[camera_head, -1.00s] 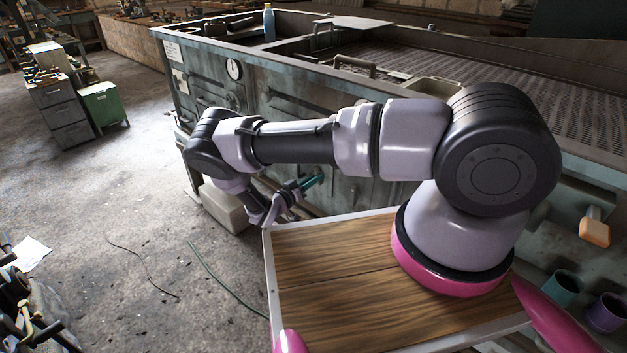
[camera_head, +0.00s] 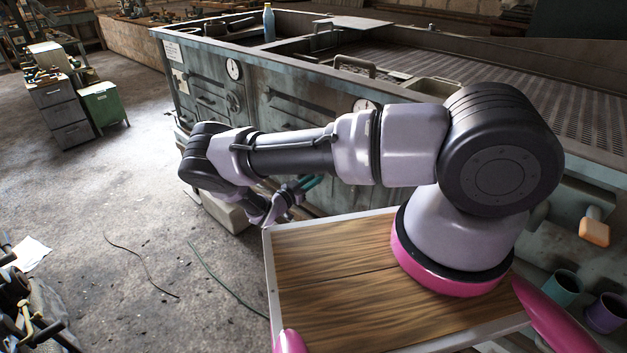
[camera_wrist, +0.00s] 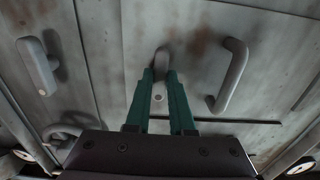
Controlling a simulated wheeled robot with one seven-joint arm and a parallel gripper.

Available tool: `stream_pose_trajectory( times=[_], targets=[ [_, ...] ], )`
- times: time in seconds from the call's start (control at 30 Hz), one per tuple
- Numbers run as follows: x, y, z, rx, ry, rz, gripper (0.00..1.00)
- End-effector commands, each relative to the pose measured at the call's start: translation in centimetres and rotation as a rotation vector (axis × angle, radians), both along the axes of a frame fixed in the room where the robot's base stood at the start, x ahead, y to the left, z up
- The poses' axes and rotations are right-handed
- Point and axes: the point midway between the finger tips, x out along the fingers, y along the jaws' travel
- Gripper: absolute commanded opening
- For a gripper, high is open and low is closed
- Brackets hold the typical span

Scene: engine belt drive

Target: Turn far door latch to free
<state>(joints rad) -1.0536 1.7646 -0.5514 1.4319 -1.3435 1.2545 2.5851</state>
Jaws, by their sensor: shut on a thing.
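In the wrist view, the two green fingers of my gripper (camera_wrist: 160,76) are shut on a small grey latch (camera_wrist: 161,57) on a worn grey door panel. The latch's upper end shows above the fingertips and stands about upright; its lower part is hidden between them. A round stud shows on the panel just below, between the fingers. In the head view, my gripper (camera_head: 307,182) is low against the front of the grey machine, and my arm hides most of the area around it. The held latch cannot be made out there.
In the wrist view, another upright latch (camera_wrist: 38,66) is at the left, a bar handle (camera_wrist: 229,75) at the right and a handwheel (camera_wrist: 62,136) at the lower left. In the head view, the machine (camera_head: 205,85) stands behind my arm. The floor at left is mostly clear.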

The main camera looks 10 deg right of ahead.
Motion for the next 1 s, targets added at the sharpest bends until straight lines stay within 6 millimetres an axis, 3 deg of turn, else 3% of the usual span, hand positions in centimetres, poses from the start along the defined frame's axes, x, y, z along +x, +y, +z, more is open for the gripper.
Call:
stream_pose_trajectory(
  times=[0.23, 0.27, 0.3, 0.33, 0.73, 1.0],
  targets=[
    [0.0, 0.0, -0.1, 0.002, 0.001, 0.001, 0.00],
    [0.0, 0.0, -0.1, 0.002, 0.001, 0.001, 0.29],
    [0.0, 0.0, -0.1, 0.002, 0.001, 0.001, 0.44],
    [0.0, 0.0, -0.1, 0.002, 0.001, 0.000, 0.51],
    [-0.4, 0.6, 0.0, 0.001, 0.001, 0.001, 0.51],
    [-3.2, 4.6, 0.0, 0.002, 0.001, 0.005, 0.51]
  ],
)
